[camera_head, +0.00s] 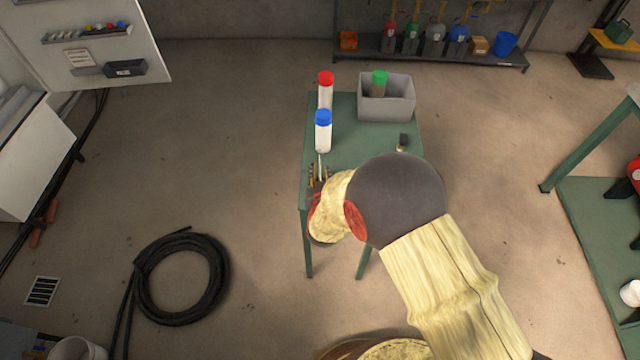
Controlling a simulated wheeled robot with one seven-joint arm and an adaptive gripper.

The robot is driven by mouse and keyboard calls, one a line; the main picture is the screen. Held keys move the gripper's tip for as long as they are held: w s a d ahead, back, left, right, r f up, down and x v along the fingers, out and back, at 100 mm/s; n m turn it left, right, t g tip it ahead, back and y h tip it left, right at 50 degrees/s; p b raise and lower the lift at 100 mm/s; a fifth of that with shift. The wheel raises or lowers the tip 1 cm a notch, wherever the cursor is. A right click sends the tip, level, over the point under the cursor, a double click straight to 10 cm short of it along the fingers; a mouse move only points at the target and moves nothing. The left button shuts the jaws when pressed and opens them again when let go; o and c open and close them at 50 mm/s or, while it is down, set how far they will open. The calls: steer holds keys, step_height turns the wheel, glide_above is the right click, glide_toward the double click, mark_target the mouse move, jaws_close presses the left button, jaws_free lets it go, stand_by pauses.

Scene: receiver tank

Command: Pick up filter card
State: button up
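My arm reaches over a small green table (355,143) in the head view. My gripper (318,172) is at the table's left edge, below the blue-capped bottle, and my arm partly covers it. Its fingers are too small to tell whether they are open or shut. A thin pale upright piece (320,163) shows at the fingers; it may be the filter card, but I cannot tell, nor whether the gripper touches it. A small dark and pale item (401,143) lies at the table's right side, apart from the gripper.
A blue-capped white bottle (323,133) stands just beyond my gripper, with a red-capped bottle (325,92) behind it. A grey bin (388,105) holding a green-capped bottle (379,83) stands at the table's back right. A coiled black hose (150,285) lies on the floor at left.

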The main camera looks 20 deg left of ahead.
steer(key=b+x, duration=0.1)
steer(key=x, duration=0.3)
steer(key=shift+w+a+r, duration=0.15)
steer(key=shift+w, duration=0.15)
steer(key=shift+c, duration=0.4)
jaws_close()
